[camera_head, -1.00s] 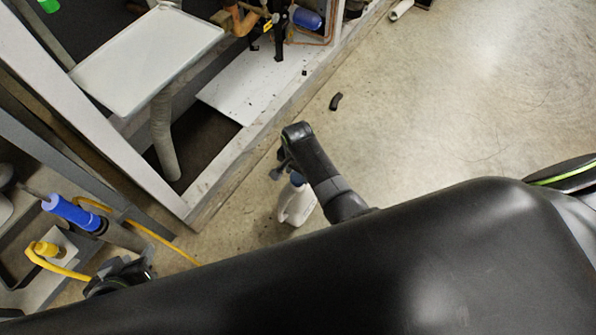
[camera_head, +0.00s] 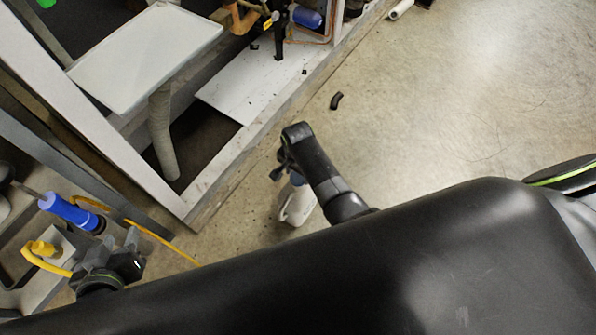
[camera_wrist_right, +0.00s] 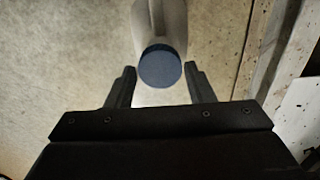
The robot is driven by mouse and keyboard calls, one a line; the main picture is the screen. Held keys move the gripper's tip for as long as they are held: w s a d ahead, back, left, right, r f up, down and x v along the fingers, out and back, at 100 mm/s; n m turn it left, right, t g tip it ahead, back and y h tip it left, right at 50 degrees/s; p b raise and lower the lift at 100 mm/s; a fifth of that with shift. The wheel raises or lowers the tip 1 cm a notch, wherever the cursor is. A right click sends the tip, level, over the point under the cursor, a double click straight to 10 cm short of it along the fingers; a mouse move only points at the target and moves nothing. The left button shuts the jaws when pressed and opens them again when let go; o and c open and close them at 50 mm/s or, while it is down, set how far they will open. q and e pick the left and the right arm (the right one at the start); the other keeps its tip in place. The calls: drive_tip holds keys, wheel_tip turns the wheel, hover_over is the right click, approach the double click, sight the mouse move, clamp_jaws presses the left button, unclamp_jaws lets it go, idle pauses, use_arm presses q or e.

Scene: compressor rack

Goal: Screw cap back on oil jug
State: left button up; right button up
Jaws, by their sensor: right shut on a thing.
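The white oil jug (camera_head: 298,207) stands on the concrete floor, partly hidden behind my right arm. Its dark blue cap (camera_wrist_right: 160,67) is at the top of the jug and faces the camera in the right wrist view, where the pale jug body (camera_wrist_right: 160,18) shows behind it. My right gripper (camera_head: 283,168) is at the top of the jug. In the right wrist view its fingers (camera_wrist_right: 160,78) stand on either side of the cap, shut on it. My left gripper (camera_head: 115,245) is at the lower left, apart from the jug, with its two fingers spread and nothing visible between them.
A grey metal frame (camera_head: 215,183) runs left of the jug. A blue-handled tool (camera_head: 68,212) and a yellow hose (camera_head: 160,237) are near my left gripper. A small black piece (camera_head: 336,100) lies on the floor. The floor (camera_head: 440,90) to the right is clear.

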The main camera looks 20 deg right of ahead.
drive_tip(key=shift+f, duration=0.15)
idle(0.5)
drive_tip(key=shift+f, duration=0.25)
drive_tip(key=shift+p, duration=0.65)
idle(0.6)
drive_tip(key=shift+f, duration=1)
idle(1.2)
drive_tip(key=o, duration=1)
drive_tip(key=shift+c, duration=0.2)
